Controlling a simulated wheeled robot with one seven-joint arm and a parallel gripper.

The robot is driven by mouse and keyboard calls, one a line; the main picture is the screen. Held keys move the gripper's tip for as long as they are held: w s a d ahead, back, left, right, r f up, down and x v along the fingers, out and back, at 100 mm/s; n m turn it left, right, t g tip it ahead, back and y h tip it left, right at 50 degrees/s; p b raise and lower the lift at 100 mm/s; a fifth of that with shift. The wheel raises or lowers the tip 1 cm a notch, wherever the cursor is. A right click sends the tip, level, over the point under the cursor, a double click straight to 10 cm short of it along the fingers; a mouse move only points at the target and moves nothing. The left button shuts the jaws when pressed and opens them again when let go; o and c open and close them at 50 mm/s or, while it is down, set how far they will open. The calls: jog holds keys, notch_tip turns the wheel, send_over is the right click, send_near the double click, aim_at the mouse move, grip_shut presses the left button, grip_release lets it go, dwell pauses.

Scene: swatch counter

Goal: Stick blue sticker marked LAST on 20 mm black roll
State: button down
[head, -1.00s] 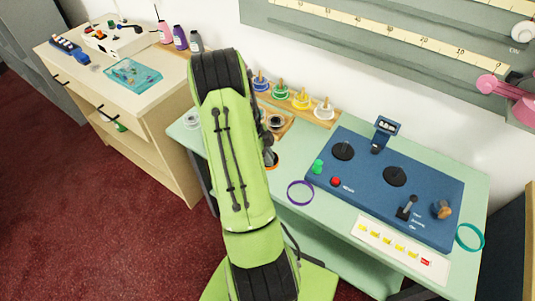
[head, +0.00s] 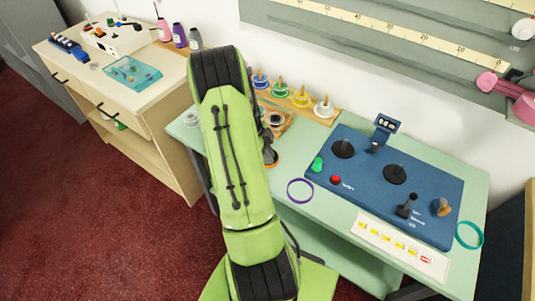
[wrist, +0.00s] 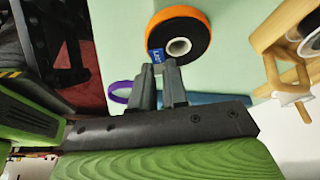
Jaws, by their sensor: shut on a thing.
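The black roll (wrist: 195,32) with an orange outer edge and a white core lies flat on the pale green counter, seen in the wrist view. In the head view only a bit of its orange edge (head: 274,160) shows beside my arm. The blue sticker (wrist: 157,56), with white lettering that looks like LAST, is at the tips of my gripper (wrist: 158,68). My gripper is shut on it. The sticker overlaps the near edge of the roll in the picture; I cannot tell whether it touches. The roll's width cannot be read.
A blue control panel (head: 381,219) with knobs and levers stands right of the roll. A purple ring (head: 300,190) lies between them. A sticker strip (head: 370,243) with yellow stickers and a red one lies in front. Colored spools (head: 301,98) stand on a wooden rack behind.

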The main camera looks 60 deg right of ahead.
jog(key=shift+f+b, duration=0.4)
jog(key=shift+b, duration=0.3)
dwell(1.9)
jog(key=c, duration=1.1)
grip_release()
jog(key=shift+a, duration=0.1)
jog(key=shift+o, duration=0.2)
jog(key=shift+r+p, duration=0.3)
jog(key=shift+r, duration=0.15)
notch_tip(320, 180, up, 6)
jog(key=p, duration=0.3)
jog(key=shift+r, duration=0.2)
jog(key=shift+f, duration=0.1)
